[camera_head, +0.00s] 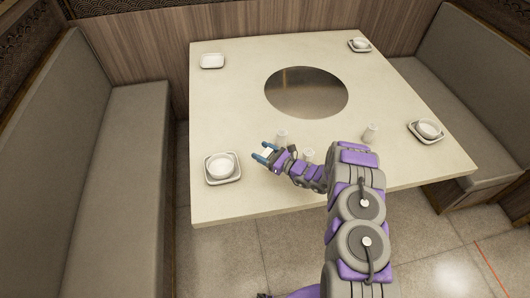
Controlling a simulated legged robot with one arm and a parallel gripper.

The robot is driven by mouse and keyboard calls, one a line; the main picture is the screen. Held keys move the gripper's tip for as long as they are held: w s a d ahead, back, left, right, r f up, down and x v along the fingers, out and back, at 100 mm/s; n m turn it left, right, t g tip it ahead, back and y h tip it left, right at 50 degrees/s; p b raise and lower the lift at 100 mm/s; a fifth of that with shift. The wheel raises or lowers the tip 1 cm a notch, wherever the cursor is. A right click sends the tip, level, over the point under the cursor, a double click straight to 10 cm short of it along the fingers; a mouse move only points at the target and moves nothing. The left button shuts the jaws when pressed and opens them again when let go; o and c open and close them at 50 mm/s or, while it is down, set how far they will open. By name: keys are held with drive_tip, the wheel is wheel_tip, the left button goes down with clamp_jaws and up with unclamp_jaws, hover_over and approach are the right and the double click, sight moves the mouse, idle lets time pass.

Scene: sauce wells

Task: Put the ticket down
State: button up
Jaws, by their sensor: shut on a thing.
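My gripper (263,152) is over the near left part of the table, just right of the near left place setting. Its blue fingertips point left. It is shut on a small pale piece between the fingers, which looks like the ticket (266,151). The piece is tiny in this view, and its print and full outline cannot be made out. I cannot tell how high it is above the cream table top (230,120).
A bowl on a square plate (223,181) is close left of my gripper. Small cups (282,135) stand close by, with another (371,131) to the right. A round dark metal plate (306,106) sits mid-table. Padded benches (125,160) flank the table. The left middle of the top is clear.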

drive_tip(key=shift+d+f, duration=0.25)
drive_tip(key=shift+d, duration=0.25)
drive_tip(key=shift+d+f, duration=0.2)
drive_tip(key=shift+d, duration=0.3)
drive_tip(key=a+f, duration=0.1)
drive_tip(key=f, duration=0.1)
drive_tip(key=a+f, duration=0.1)
drive_tip(key=f, duration=0.1)
drive_tip(key=shift+a+f+b, duration=0.1)
drive_tip(key=shift+a+b, duration=0.25)
drive_tip(key=shift+a, duration=0.2)
drive_tip(key=o, duration=1.2)
drive_tip(key=shift+d+r, duration=0.2)
drive_tip(key=shift+d, duration=1.05)
drive_tip(key=shift+a+f, duration=0.1)
drive_tip(key=shift+a, duration=0.6)
drive_tip(key=v, duration=0.3)
drive_tip(key=p+v, duration=0.1)
drive_tip(key=v, duration=0.7)
drive_tip(key=shift+w+d+p, duration=0.15)
drive_tip(key=shift+w+p, duration=0.15)
drive_tip(key=shift+s+d, duration=0.3)
drive_tip(key=shift+s, duration=0.1)
drive_tip(key=shift+s+a, duration=0.15)
